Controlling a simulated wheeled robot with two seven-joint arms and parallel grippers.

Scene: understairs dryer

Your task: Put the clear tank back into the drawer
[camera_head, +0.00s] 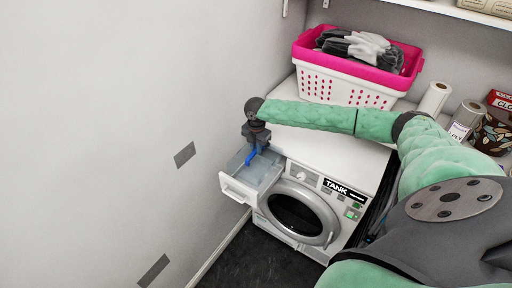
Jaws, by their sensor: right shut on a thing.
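The dryer's drawer (238,188) is pulled out at the top left of the white dryer. The clear tank (268,172) shows as a pale grey-blue, see-through shape at the drawer, under my right gripper. A blue part (251,157), which looks like the tank's handle, sits at the fingers. My right gripper (254,147) points down and is shut on the tank at this blue part. The gripper and wrist hide part of the tank. I cannot tell how deep the tank sits in the drawer. My left gripper is not in view.
The white dryer (335,183) has a round door and a "TANK" label. A pink-and-white laundry basket (345,88) with cloths stands on the top at the back. Paper rolls (435,98) and boxes are at the right.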

